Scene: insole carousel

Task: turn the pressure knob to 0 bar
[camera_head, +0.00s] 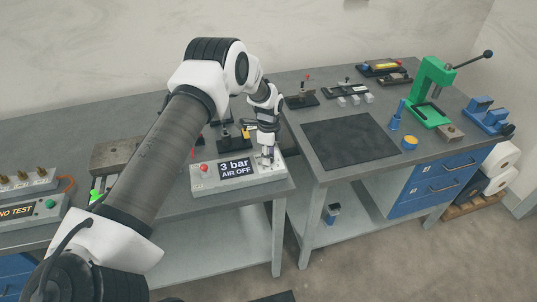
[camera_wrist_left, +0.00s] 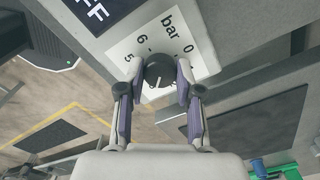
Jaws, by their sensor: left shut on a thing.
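The control box (camera_head: 222,187) stands on the left bench near its right front edge. Its display (camera_head: 235,169) reads "3 bar" and "AIR OFF". My left gripper (camera_head: 267,157) is over the box's right end, pointing down. In the left wrist view the dark round pressure knob (camera_wrist_left: 158,70) sits on a white dial plate (camera_wrist_left: 125,45) marked "bar", with 0, 5 and 6 readable. The fingers of my left gripper (camera_wrist_left: 161,73) are shut on the knob, one on each side. A white line on the knob points away from the 0. My right gripper is not in view.
A red button (camera_head: 203,168) is at the box's left end. Another box labelled "NO TEST" (camera_head: 18,211) stands farther left. A gap separates this bench from the right bench, which holds a dark mat (camera_head: 350,141) and a green press (camera_head: 431,92).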

